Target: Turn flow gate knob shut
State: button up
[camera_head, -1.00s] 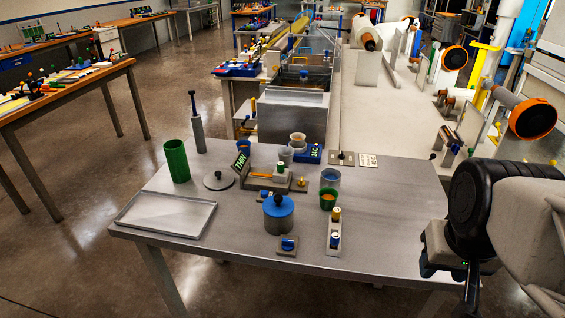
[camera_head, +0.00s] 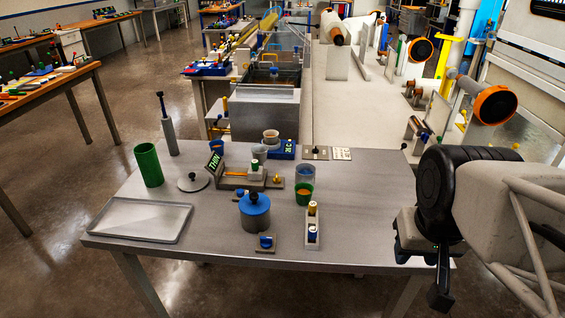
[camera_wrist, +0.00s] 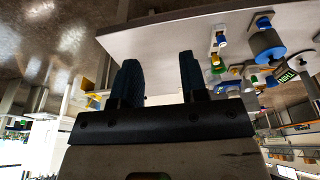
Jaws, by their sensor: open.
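A small blue knob (camera_head: 265,241) sits on a square plate near the front edge of the grey table. It also shows in the wrist view (camera_wrist: 263,22). A brass-coloured knob (camera_head: 277,179) stands at the end of a low grey fixture with a green "THIN" sign (camera_head: 214,164). I cannot tell for sure which one is the flow gate knob. My gripper (camera_head: 420,275) is at the table's right front corner, well to the right of both knobs. In the wrist view its two dark fingers (camera_wrist: 158,65) are apart, with nothing between them.
Near the blue knob stand a blue-lidded pot (camera_head: 255,215) and a narrow rack (camera_head: 312,228). Cups (camera_head: 304,194), a green cylinder (camera_head: 149,166) and a flat tray (camera_head: 142,220) are further off. The table's right part (camera_head: 370,210) is clear.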

jog(key=shift+g, duration=0.3)
jog(key=w+a, duration=0.1)
jog(key=w, duration=0.3)
jog(key=w+a+r, duration=0.1)
jog(key=w, duration=0.3)
jog(key=w+a+r, duration=0.1)
jog(key=w, duration=0.4)
jog(key=shift+a, duration=0.35)
jog(key=g, duration=0.2)
send_over(277, 177)
jog(key=shift+n, duration=0.3)
notch_tip(277, 177, down, 18)
jog(key=shift+w+a, duration=0.1)
jog(key=shift+f, duration=3.9)
